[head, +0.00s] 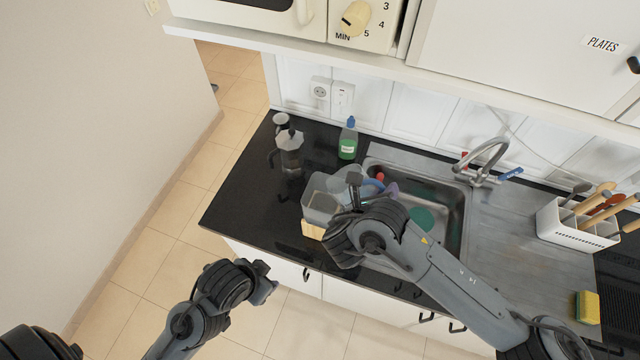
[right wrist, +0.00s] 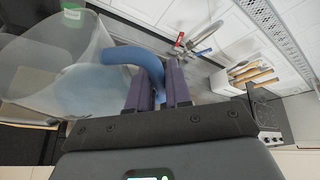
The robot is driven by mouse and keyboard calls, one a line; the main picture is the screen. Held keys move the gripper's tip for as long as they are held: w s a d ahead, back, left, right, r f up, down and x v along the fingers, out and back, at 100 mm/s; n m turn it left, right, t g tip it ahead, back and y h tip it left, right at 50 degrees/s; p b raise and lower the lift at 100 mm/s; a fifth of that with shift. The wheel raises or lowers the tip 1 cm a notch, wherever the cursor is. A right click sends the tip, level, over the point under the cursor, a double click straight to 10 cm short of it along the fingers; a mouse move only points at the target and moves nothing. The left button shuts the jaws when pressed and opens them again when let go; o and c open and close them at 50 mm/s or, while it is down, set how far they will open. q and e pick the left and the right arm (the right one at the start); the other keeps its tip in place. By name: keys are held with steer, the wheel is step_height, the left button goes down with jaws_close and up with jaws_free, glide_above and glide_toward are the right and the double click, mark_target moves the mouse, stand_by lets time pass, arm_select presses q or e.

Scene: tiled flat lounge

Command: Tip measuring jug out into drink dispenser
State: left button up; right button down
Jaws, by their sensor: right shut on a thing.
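The drink dispenser (head: 320,207) is a clear, box-like container on a light wooden stand (head: 312,230), on the black counter left of the sink. My right gripper (head: 362,190) is just right of it, above the sink's near-left edge. It is shut on the blue handle (right wrist: 122,54) of the measuring jug, which also shows in the head view (head: 372,185). The jug's clear body is hard to separate from the dispenser behind it, so its tilt and contents cannot be told. My left gripper (head: 264,283) is away from the counter, over the floor; its jaws are unclear.
A moka pot (head: 290,150) and a green soap bottle (head: 348,140) stand behind the dispenser. The sink (head: 440,215) with its tap (head: 485,160) lies to the right. A white utensil rack (head: 575,228) and a sponge (head: 587,307) are further right. Counter at left is clear.

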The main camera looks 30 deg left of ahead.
steer(key=shift+w+a+r, duration=0.1)
steer(key=shift+r, duration=0.05)
arm_select(q)
steer(key=shift+r, duration=0.2)
steer(key=shift+r, duration=0.2)
arm_select(e)
steer(key=shift+a+r, duration=0.1)
steer(key=shift+a, duration=0.05)
arm_select(q)
steer(key=shift+a+r+p, duration=0.25)
steer(key=shift+a+p, duration=0.05)
steer(key=shift+p, duration=0.15)
arm_select(e)
steer(key=shift+a+n, duration=0.2)
steer(key=shift+n, duration=0.2)
arm_select(q)
steer(key=shift+r+p, duration=0.35)
arm_select(e)
steer(key=shift+a+r+h, duration=0.15)
steer(key=shift+h, duration=0.25)
arm_select(q)
steer(key=shift+s+a+r, duration=0.15)
steer(key=shift+a, duration=0.1)
arm_select(e)
steer(key=shift+a+n, duration=0.15)
steer(key=shift+n, duration=0.15)
